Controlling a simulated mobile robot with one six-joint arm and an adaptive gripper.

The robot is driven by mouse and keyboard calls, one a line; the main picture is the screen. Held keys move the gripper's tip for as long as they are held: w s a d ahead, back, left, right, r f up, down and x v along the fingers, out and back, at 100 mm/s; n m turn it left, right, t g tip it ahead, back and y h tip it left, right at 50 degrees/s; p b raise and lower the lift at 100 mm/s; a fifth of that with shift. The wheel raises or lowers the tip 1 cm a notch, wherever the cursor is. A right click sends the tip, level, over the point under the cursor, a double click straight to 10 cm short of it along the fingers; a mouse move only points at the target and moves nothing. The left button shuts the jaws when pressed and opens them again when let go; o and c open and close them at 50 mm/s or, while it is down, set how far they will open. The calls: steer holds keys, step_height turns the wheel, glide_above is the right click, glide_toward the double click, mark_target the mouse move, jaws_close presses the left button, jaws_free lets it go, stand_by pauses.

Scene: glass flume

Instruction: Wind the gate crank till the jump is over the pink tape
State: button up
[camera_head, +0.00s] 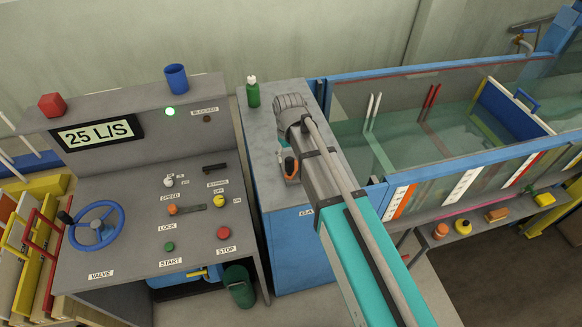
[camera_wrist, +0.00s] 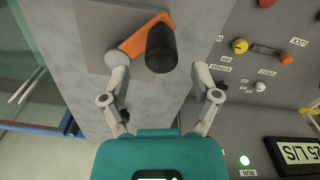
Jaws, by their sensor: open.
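The gate crank has an orange arm (camera_wrist: 143,38) and a black handle (camera_wrist: 161,48) in the wrist view. In the head view, the crank (camera_head: 291,167) is on the grey-topped blue cabinet, partly behind my arm. My gripper (camera_wrist: 161,68) is open and empty, its fingers on either side of the black handle's near end. I cannot tell whether they touch it. In the head view my gripper is mostly hidden by the arm. The glass flume (camera_head: 350,178) holds greenish water. I cannot make out the jump.
The control desk (camera_head: 120,240) on the left has a blue valve wheel (camera_head: 96,226) and a display reading 25 L/S (camera_head: 97,133). A green bottle (camera_head: 253,92) stands on the cabinet's back. A shelf (camera_head: 480,228) with small coloured items runs below the flume.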

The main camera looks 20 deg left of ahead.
steer(key=shift+f+b, duration=1.7)
steer(key=shift+f, duration=0.25)
jaws_close()
